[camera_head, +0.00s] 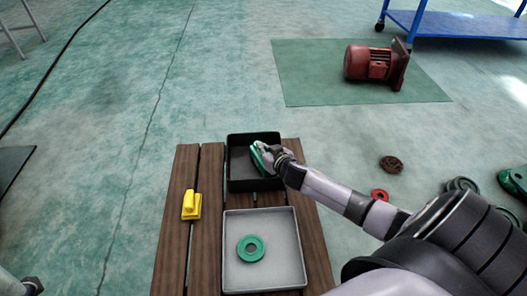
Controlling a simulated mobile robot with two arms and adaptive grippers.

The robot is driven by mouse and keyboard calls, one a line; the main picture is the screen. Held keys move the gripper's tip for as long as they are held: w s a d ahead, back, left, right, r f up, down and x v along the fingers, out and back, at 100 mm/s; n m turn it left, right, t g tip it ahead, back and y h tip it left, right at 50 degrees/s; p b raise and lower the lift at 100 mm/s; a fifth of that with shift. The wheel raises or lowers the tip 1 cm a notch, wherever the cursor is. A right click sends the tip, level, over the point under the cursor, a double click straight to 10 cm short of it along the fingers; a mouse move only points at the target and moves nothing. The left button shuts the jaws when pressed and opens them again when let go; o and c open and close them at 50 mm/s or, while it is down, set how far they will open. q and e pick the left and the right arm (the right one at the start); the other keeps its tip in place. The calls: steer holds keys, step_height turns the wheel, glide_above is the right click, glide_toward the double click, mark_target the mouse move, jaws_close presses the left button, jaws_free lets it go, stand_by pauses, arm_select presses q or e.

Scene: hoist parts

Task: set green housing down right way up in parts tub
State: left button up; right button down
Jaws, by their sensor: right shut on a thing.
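The green housing (258,157) is in my right gripper (265,152), which is shut on it. It is tilted, with its long side slanting, and the gripper hides part of it. It is over the black tub (235,185), within its rim in the picture; I cannot tell whether it touches the tub's floor. The tub stands at the far end of a slatted wooden table (172,235). A grey part of what looks like my left arm shows at the bottom left corner; its jaws cannot be made out.
A grey tray (291,275) holding a green ring (250,248) stands in front of the tub. A yellow part (191,206) lies on the left slats. A red motor (368,63) is on a green mat (310,85). Loose round parts lie on the floor at right.

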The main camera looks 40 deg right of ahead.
stand_by(0.3)
steer(key=shift+f, duration=0.1)
steer(key=c, duration=1.8)
jaws_free()
steer(key=shift+f, duration=0.1)
